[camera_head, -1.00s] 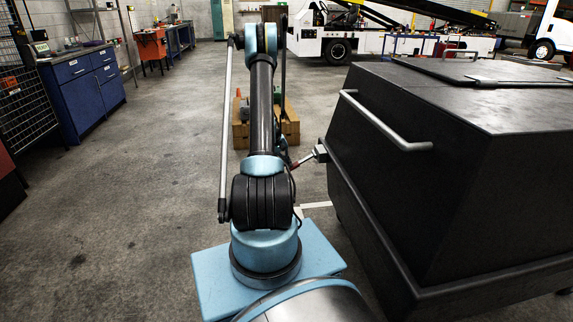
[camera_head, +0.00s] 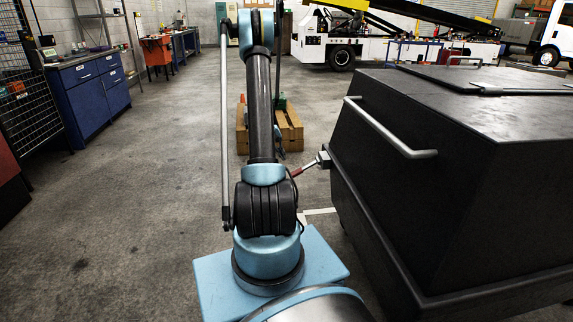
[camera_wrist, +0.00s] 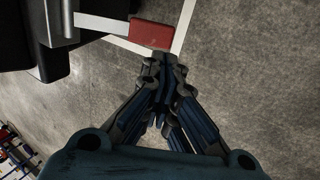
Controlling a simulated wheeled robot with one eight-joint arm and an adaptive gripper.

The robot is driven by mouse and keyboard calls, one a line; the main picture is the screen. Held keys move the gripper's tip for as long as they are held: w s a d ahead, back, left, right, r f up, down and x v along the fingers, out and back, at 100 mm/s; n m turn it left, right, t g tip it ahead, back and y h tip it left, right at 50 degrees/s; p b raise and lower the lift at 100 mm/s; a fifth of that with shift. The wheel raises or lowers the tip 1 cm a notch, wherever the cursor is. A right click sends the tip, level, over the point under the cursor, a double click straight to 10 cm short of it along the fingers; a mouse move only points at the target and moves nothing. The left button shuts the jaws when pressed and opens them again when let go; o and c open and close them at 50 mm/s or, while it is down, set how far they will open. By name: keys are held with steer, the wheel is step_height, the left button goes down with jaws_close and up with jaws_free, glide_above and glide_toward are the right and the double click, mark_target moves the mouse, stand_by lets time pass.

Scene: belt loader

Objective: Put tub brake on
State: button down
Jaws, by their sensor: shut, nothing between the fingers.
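The tub (camera_head: 400,190) is a large black bin with a silver handle rail, standing to the right of my arm in the head view. In the wrist view the red grip (camera_wrist: 152,33) lies at the top, on a metal bar (camera_wrist: 100,22) running to the dark tub at the left. My gripper (camera_wrist: 163,62) is shut and empty, its tips just below the red grip; I cannot tell whether they touch. My arm hides the gripper in the head view.
A wooden crate (camera_head: 288,128) stands behind my arm. White lines (camera_wrist: 186,25) mark the floor. Blue cabinets (camera_head: 92,98) stand at the left and a white loader vehicle (camera_head: 335,40) at the back. The floor to the left is clear.

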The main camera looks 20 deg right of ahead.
steer(key=shift+v, duration=2.05)
steer(key=shift+a, duration=0.15)
steer(key=s+a+r+n+t+y, duration=0.2)
steer(key=s+a+r, duration=1.5)
steer(key=s+r, duration=0.2)
steer(key=s+a+f+y, duration=0.1)
steer(key=s+a+f, duration=0.1)
steer(key=s, duration=0.6)
steer(key=s+a+f+t+y, duration=0.1)
steer(key=s+a+f, duration=0.1)
steer(key=s+a, duration=0.3)
steer(key=s+a+f+n, duration=0.1)
steer(key=s+a, duration=0.3)
steer(key=s, duration=0.8)
steer(key=shift+s+a+f+y, duration=0.3)
steer(key=shift+f+y, duration=0.1)
steer(key=shift+f, duration=0.1)
